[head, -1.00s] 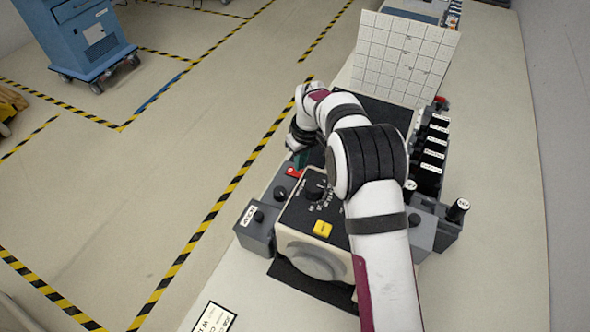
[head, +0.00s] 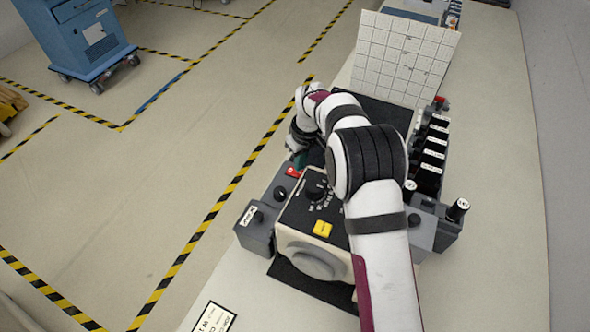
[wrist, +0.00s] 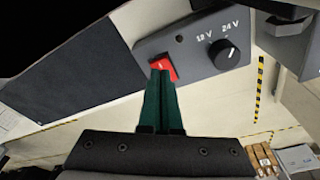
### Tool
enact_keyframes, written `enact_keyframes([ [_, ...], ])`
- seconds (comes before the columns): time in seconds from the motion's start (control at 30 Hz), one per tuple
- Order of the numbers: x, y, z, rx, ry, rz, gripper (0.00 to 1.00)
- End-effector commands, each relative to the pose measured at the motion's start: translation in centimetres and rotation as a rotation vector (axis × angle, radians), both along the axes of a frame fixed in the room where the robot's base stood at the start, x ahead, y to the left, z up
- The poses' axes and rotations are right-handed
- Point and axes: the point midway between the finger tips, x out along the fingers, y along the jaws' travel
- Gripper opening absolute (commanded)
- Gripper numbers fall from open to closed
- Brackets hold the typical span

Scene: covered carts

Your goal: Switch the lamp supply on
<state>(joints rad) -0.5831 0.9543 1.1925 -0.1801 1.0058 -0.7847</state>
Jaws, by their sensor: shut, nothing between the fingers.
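The lamp supply is a grey box (wrist: 195,65) with a red rocker switch (wrist: 163,66) and a black knob (wrist: 224,54) marked 12 V and 24 V. A small dark round spot sits on its face between them. In the head view the red switch (head: 293,171) shows just below my gripper (head: 299,163), at the left edge of the equipment. In the wrist view my gripper (wrist: 161,76) has its green fingers shut together and empty. The tips overlap the lower edge of the red switch. I cannot tell whether they touch it or which way the rocker is tipped.
A beige unit with a dial and yellow button (head: 322,229) stands close by. A small grey box (head: 254,229) sits at its left. Several black labelled blocks (head: 433,156) stand right of my arm. A white gridded panel (head: 405,60) stands behind. The bench's right side is clear.

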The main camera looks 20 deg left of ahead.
Motion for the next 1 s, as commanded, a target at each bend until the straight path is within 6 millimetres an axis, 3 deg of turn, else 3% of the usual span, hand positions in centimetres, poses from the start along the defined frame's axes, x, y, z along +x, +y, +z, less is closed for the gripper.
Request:
enact_keyframes([
  [0.63,0.0,0.0,6.3,0.0,0.0,0.001,0.0],
  [1.0,0.0,0.0,6.9,0.0,0.001,0.001,0.0],
])
